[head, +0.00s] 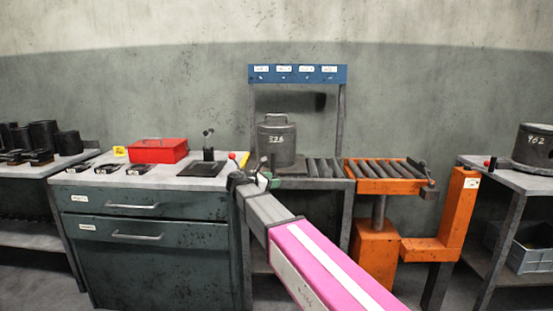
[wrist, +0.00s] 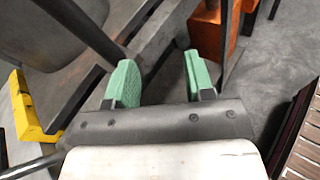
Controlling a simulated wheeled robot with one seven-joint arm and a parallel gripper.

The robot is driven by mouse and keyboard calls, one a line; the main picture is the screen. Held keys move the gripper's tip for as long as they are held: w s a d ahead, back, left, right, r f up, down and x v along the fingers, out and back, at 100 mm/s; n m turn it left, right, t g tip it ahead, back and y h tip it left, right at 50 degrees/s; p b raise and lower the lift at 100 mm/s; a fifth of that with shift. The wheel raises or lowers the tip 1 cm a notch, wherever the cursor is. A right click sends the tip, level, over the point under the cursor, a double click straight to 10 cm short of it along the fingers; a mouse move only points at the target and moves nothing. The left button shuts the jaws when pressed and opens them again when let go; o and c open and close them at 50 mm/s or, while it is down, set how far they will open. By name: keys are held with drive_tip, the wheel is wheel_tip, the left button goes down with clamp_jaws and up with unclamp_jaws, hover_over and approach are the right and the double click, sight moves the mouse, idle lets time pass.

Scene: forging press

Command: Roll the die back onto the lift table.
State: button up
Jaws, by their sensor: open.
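The die (head: 277,142) is a grey cylinder with a handle on top and the marking 326. It stands upright at the left end of a grey roller bench under a blue sign. The orange lift table (head: 395,186) has its own rollers and stands just right of that bench, its top near the bench rollers' height. My gripper (head: 258,172) is in front of the die's lower left side, by the bench corner; whether it touches anything there I cannot tell. In the wrist view, its green-padded fingers (wrist: 162,82) are apart with nothing gripped between them.
A dark drawer cabinet (head: 150,235) on the left carries a red toolbox (head: 158,151) and small black parts. A second large die (head: 534,150), marked 962, stands on the right-hand bench. An orange upright (head: 456,210) stands between the lift table and that bench.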

drive_tip(key=w+a+r+n+t, duration=0.1)
drive_tip(key=a+r+n+t, duration=0.15)
drive_tip(key=a+r, duration=0.4)
drive_tip(key=h, duration=0.1)
hover_over(276, 174)
drive_tip(key=shift+s+r+g, duration=0.2)
drive_tip(key=shift+r+g, duration=0.05)
clamp_jaws()
